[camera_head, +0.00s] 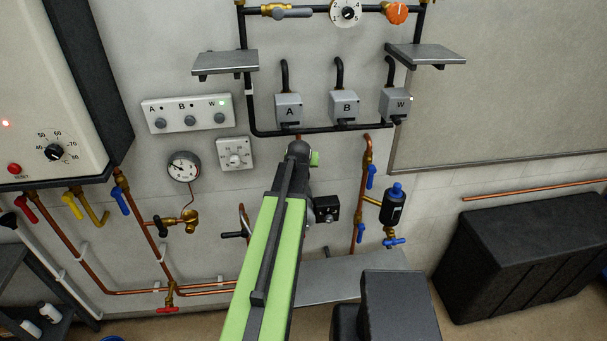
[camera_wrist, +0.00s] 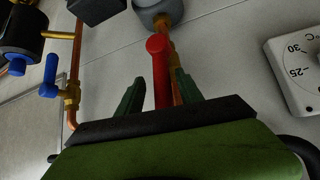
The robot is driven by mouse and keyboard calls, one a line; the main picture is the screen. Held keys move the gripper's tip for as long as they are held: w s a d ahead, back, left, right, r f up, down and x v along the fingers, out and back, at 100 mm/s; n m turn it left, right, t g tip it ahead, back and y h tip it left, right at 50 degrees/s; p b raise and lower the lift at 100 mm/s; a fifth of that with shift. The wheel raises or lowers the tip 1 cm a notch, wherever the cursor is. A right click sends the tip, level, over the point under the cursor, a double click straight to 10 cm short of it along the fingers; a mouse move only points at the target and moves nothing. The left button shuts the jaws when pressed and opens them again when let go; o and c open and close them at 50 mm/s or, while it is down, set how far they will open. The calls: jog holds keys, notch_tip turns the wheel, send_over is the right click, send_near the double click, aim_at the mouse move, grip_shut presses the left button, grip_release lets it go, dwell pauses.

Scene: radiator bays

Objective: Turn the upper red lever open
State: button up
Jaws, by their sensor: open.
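In the wrist view a red lever (camera_wrist: 159,72) with a rounded end stands in front of a copper pipe and runs about along it in the picture. My gripper (camera_wrist: 160,92) is open, its two dark green fingers on either side of the lever. Gaps show between the lever and both fingers, and I see no contact. The lever's lower part is hidden behind the gripper body. In the camera_head view, my green arm hides the gripper and this lever. Two other red handles show there, one at far left (camera_head: 26,208) and one low on the pipe (camera_head: 168,309).
In the wrist view a blue lever (camera_wrist: 50,76) is on a pipe at left and a white dial (camera_wrist: 294,62) at right. In the camera_head view a black box (camera_head: 326,209) is right of my arm, a gauge (camera_head: 184,166) left, and a grey shelf (camera_head: 345,277) below.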

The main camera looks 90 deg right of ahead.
jog(key=shift+w+a+r+p, duration=0.15)
jog(key=shift+a+r+p, duration=0.2)
jog(key=shift+r+p, duration=0.05)
jog(key=p+v, duration=0.4)
jog(key=v, duration=0.2)
jog(key=shift+a, duration=0.2)
jog(key=shift+r, duration=0.1)
